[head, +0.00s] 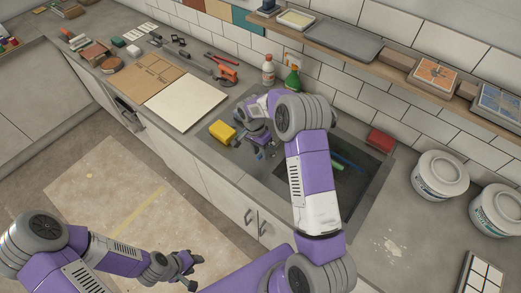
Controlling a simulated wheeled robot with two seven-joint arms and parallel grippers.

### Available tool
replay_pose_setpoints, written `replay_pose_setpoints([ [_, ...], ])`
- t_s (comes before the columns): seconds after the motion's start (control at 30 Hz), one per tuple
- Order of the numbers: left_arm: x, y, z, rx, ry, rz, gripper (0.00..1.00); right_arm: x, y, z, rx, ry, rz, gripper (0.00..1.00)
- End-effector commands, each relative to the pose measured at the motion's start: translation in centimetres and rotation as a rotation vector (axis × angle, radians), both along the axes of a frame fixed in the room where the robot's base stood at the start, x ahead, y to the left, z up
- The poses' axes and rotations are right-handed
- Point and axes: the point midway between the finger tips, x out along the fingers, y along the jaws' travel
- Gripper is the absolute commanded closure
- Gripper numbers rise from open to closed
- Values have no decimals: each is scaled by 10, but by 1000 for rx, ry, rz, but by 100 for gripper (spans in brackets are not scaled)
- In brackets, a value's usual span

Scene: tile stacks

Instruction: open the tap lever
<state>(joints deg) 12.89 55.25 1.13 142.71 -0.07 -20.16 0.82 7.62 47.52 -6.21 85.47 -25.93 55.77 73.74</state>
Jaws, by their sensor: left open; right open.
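I cannot make out the tap or its lever; my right arm covers the back and middle of the dark sink (374,166). My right gripper (262,153) is small and partly hidden by its own wrist. It hangs over the sink's left end, just right of a yellow sponge (222,131), open. I cannot tell whether it touches anything. My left gripper (193,272) is open and empty, low in front of the cabinets, away from the sink.
A white bottle (268,70) and a green bottle (293,79) stand by the tiled wall. A red block (380,140) lies behind the sink. Two white buckets (440,175) (498,208) stand on the right. Boards and tools cover the left counter. A shelf (365,57) runs above.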

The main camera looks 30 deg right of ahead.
Motion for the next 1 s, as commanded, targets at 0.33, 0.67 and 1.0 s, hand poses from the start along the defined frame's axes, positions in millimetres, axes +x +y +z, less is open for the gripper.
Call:
replay_pose_setpoints([
  [0.33,0,0,0,0,0,0,57,0,0,0,0,0,1,89],
  [0.67,0,0,0,0,0,0,57,0,0,0,0,0,1,100],
  [1.0,0,0,-4,0,0,0,57,-2,-9,0,0,0,-73,100],
])
